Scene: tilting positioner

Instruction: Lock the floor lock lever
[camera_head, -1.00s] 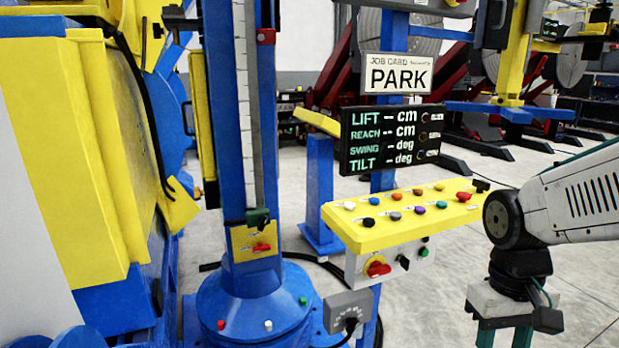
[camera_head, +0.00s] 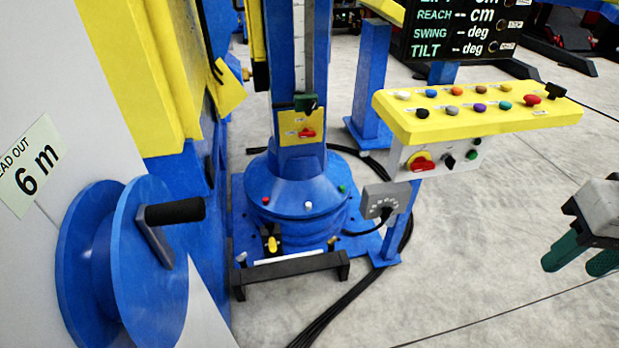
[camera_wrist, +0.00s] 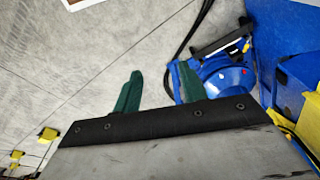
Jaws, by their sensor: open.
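A small lever with a yellow tip (camera_head: 272,244) stands low at the front of the blue column base (camera_head: 290,190), just behind a black bar near the floor. It looks like the floor lock lever, but no label on it is readable. A small red lever (camera_head: 306,133) sits higher, on a yellow plate (camera_head: 293,124) on the column. My gripper (camera_head: 582,258) is open and empty at the far right, well away from the base. In the wrist view, its green fingers (camera_wrist: 160,70) are apart, with the blue base (camera_wrist: 228,80) beyond them; no lever is clear there.
The black bar (camera_head: 290,273) crosses in front of the base. A blue cable reel (camera_head: 125,260) with a black crank handle (camera_head: 175,211) is at the lower left. A yellow control panel (camera_head: 470,112) stands between column and gripper.

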